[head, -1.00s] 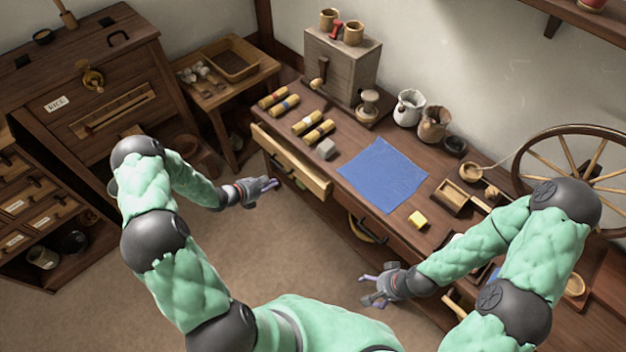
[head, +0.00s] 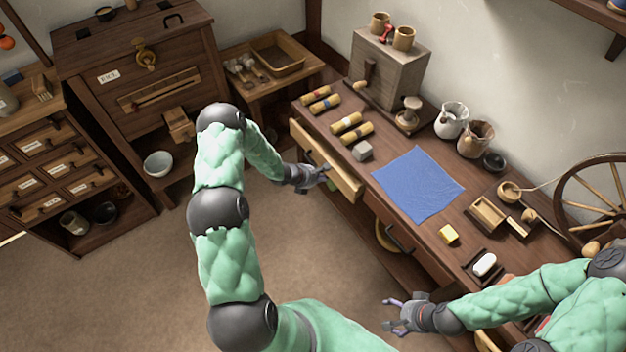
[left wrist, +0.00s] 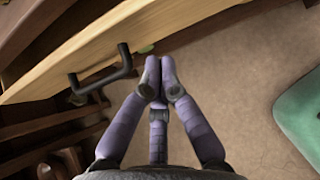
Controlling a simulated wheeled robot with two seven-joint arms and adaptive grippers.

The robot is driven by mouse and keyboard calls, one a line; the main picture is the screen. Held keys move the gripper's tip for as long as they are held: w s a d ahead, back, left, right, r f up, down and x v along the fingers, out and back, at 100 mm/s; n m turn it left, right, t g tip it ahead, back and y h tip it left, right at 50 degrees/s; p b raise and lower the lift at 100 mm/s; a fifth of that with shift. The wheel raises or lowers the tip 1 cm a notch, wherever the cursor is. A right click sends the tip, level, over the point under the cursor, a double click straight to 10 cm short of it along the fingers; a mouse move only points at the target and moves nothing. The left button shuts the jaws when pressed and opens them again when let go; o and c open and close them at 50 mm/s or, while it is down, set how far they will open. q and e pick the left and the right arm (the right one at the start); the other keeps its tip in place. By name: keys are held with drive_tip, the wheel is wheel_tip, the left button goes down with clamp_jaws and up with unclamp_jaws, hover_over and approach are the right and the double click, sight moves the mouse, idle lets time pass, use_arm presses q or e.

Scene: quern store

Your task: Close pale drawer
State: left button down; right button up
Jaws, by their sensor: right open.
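The pale drawer (head: 325,160) stands pulled out from the left part of the long wooden bench in the head view. Its pale front (left wrist: 150,42) slants across the left wrist view, with a dark bar handle (left wrist: 103,73) on it. My left gripper (head: 323,175) is in front of the drawer. In the left wrist view its fingertips (left wrist: 158,82) are together with nothing between them, to the right of the handle. I cannot tell whether they touch the drawer front. My right gripper (head: 387,314) is open and empty, off the bench's front edge.
A dark handle (head: 399,240) shows further right on the bench front. The floor (head: 130,270) left of my left arm is clear.

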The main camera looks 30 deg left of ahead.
sight(338, 168)
use_arm(q)
drive_tip(key=shift+w+d+r+b, duration=0.1)
drive_tip(key=shift+w+d+b, duration=0.2)
drive_tip(key=shift+w, duration=0.6)
drive_tip(key=shift+w+d+r+b, duration=0.1)
drive_tip(key=shift+w+d, duration=0.3)
drive_tip(key=shift+w, duration=0.45)
drive_tip(key=shift+w, duration=0.1)
drive_tip(key=w, duration=0.1)
drive_tip(key=w+d, duration=0.1)
drive_tip(key=w+d+b, duration=0.1)
drive_tip(key=w, duration=0.1)
drive_tip(key=shift+f, duration=0.1)
drive_tip(key=shift+w, duration=0.25)
drive_tip(key=shift+a, duration=0.1)
